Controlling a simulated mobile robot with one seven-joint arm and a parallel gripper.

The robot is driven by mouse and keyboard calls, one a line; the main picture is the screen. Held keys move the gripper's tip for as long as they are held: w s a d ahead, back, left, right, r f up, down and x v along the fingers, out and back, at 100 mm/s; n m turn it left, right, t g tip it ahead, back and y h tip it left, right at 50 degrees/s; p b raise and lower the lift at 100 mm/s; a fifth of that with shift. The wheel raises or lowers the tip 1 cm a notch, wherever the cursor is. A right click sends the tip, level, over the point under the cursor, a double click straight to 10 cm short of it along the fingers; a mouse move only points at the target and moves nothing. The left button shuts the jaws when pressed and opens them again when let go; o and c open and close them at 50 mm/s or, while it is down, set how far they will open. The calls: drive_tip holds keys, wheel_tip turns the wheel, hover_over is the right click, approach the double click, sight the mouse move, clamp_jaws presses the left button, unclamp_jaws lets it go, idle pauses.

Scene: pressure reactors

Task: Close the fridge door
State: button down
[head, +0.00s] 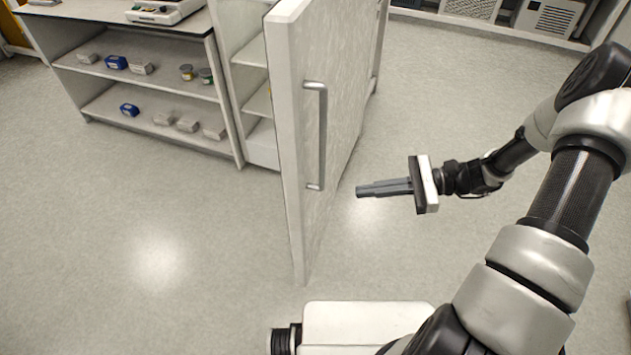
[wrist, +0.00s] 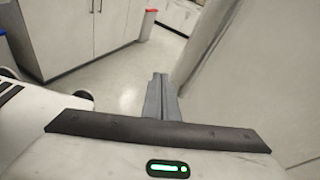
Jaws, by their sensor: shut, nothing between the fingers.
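The fridge door (head: 338,110) stands wide open in the head view, jutting toward me from the fridge. A grey vertical bar handle (head: 322,138) is on its face on the right. The fridge (head: 258,92) shows its white inner shelves to the left of the door. My gripper (head: 358,191) is shut and empty, to the right of the door, with its fingers pointing left toward the door's face. A small gap seems to separate the fingertips from the door. In the wrist view the closed fingers (wrist: 160,76) show beside a pale upright surface (wrist: 250,80), likely the door.
A shelf unit (head: 150,75) with small boxes and jars stands left of the fridge. Open floor (head: 160,260) lies in front of it. A low shelf with grey equipment (head: 550,18) runs along the back right. The wrist view shows pale cabinets (wrist: 80,35) and a red-topped bin (wrist: 148,24).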

sight(303, 185)
wheel_tip(303, 185, down, 6)
drive_tip(key=w+d+m+t+y, duration=0.1)
drive_tip(key=w+m+t+y, duration=0.1)
drive_tip(key=m+t, duration=0.25)
drive_tip(key=shift+g, duration=0.25)
drive_tip(key=x, duration=0.7)
drive_tip(key=b+x, duration=0.1)
drive_tip(key=x, duration=0.6)
drive_tip(key=shift+r+b, duration=0.3)
drive_tip(key=shift+s, duration=0.1)
